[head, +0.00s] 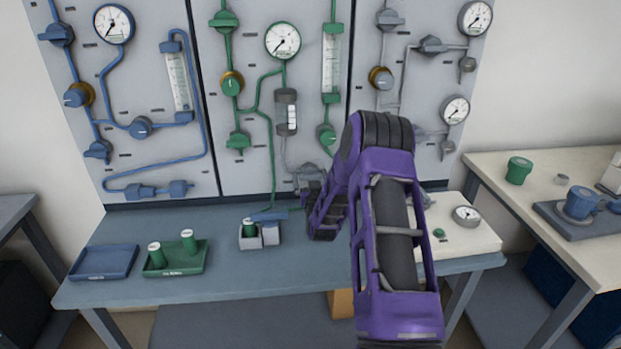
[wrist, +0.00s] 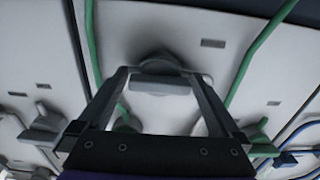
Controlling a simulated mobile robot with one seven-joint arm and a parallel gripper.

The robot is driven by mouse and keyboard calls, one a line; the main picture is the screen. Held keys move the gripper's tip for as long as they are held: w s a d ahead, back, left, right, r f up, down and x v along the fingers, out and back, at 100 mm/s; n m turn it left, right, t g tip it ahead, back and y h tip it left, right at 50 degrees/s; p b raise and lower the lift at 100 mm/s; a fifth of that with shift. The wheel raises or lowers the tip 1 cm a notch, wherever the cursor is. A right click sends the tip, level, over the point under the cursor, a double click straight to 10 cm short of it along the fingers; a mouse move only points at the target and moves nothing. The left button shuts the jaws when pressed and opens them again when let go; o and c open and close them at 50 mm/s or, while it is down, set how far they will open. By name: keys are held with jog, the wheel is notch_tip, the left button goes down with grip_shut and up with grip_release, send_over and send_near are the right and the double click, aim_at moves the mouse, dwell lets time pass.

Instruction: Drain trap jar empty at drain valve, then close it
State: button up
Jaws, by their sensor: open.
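The trap jar appears to be the grey cylinder (head: 280,113) with a pale sight window, on the middle panel under a round gauge. A grey tube runs from it down to a small grey valve (head: 306,172), likely the drain valve. My gripper (head: 309,188) is low in front of that panel, partly hidden by my purple arm. In the wrist view my open gripper (wrist: 162,76) has its two fingers on either side of a grey valve with a bar handle (wrist: 157,86). I cannot tell whether the fingers touch it. The liquid level is too small to read.
Blue, green and grey pipes and valves crowd the panels. A white box (head: 470,240) stands at the right.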

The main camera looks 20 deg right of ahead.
jog(key=c, duration=1.1)
jog(key=shift+c, duration=0.2)
jog(key=shift+n, duration=0.3)
jog(key=n, duration=0.3)
jog(key=shift+a+n, duration=0.1)
jog(key=shift+n, duration=0.3)
jog(key=n, duration=0.9)
jog(key=shift+n, duration=2.2)
